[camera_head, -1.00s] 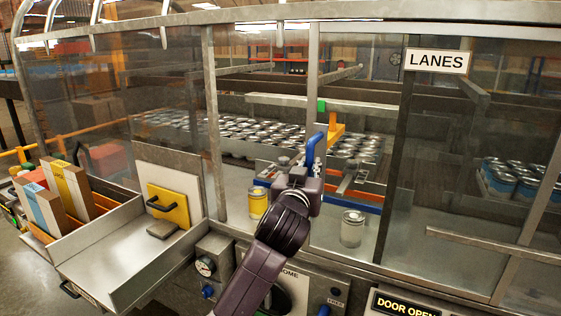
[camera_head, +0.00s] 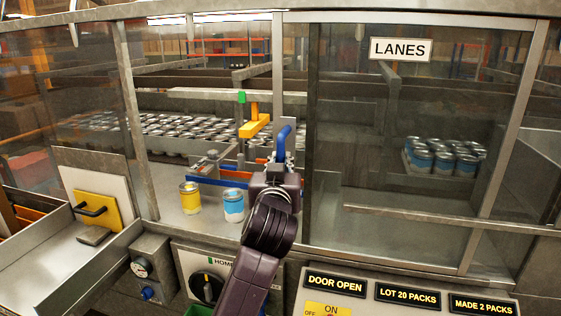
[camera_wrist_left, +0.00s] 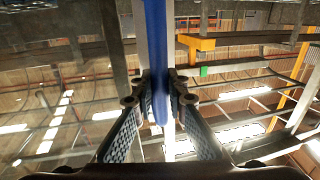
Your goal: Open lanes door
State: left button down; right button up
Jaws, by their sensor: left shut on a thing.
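The lanes door is a clear sliding panel in a grey metal frame, with the LANES sign (camera_head: 400,49) on it. Its upright blue handle (camera_head: 283,141) is at the door's left edge. My left gripper (camera_head: 279,166) is shut on this handle. In the left wrist view the blue handle (camera_wrist_left: 156,60) runs between the two fingers of the left gripper (camera_wrist_left: 157,97). An opening shows left of the door, with a yellow can (camera_head: 190,198) and a blue can (camera_head: 233,206) on the ledge there. The right gripper is not in view.
A lit display (camera_head: 336,284) reads DOOR OPEN. A horizontal rail (camera_head: 420,218) crosses the right panel. Several blue cans (camera_head: 443,158) stand behind the glass. A knob panel (camera_head: 207,288) is below.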

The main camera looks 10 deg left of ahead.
pick_arm(q)
jog(key=c, duration=2.4)
grip_release()
jog(key=o, duration=0.5)
jog(key=shift+a, duration=0.15)
jog(key=shift+s, duration=0.15)
jog(key=s, duration=0.7)
jog(key=shift+d, duration=0.45)
jog(key=shift+f, duration=0.1)
